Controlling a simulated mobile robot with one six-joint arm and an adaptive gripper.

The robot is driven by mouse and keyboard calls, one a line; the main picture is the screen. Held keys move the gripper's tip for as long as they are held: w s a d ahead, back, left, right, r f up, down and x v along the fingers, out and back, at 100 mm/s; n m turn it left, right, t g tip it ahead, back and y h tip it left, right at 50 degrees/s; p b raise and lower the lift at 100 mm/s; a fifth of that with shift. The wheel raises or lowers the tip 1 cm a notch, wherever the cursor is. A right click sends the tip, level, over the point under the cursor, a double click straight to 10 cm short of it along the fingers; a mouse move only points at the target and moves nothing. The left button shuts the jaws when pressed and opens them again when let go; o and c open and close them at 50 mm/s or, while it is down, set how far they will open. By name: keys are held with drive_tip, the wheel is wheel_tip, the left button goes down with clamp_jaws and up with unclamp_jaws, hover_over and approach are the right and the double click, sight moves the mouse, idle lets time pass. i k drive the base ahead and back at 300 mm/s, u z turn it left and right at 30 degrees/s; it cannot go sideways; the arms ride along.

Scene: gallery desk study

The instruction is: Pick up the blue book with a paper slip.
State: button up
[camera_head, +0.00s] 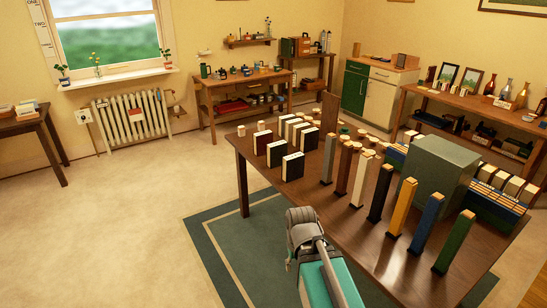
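A tall, thin blue book (426,222) stands upright in the front row on the dark wooden table (300,195), between a yellow one (402,207) and a green one (455,242). Its top is pale; I cannot tell whether that is a paper slip or its page edges. More blue books are packed in rows by the grey-green box, at its right (492,212) and behind its left side (393,158); no slip is clear on them. My folded arm is at the bottom centre, apart from the books. My gripper is mostly hidden by it, and its fingers are not clear.
A large grey-green box (437,175) stands amid the books and blocks the view behind it. Dark-and-white books (293,167) stand at the table's left. The floor to the left (130,220) is clear.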

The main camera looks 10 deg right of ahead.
sight(292, 165)
drive_tip(key=u, duration=0.3)
drive_tip(key=i, duration=1.35)
drive_tip(key=u, duration=0.3)
